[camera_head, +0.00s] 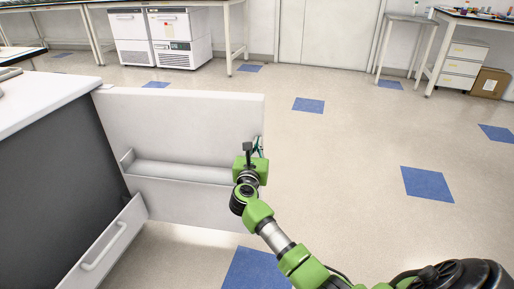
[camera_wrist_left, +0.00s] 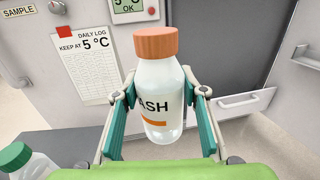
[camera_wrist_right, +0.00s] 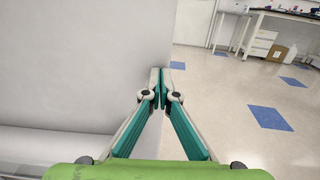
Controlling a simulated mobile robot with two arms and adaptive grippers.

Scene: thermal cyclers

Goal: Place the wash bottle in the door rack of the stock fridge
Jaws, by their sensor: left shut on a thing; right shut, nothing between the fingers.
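The wash bottle (camera_wrist_left: 160,85), white with an orange cap and the letters "ASH" showing, is upright between the fingers of my left gripper (camera_wrist_left: 161,115), which is shut on it. The left gripper is outside the head view. The open fridge door (camera_head: 190,115) stands out in the head view, with a door rack (camera_head: 182,172) low on its inner face; the rack looks empty where I can see it. My right gripper (camera_head: 257,145) is at the door's free edge. In the right wrist view its fingers (camera_wrist_right: 160,80) are shut together, with nothing between them, beside the door panel (camera_wrist_right: 85,65).
A drawer front with a handle (camera_head: 103,246) sticks out below the fridge's opening at left. A bottle with a green cap (camera_wrist_left: 16,157) stands at the left wrist view's lower left. A paper log (camera_wrist_left: 84,68) hangs on a light panel. The floor right of the door is clear.

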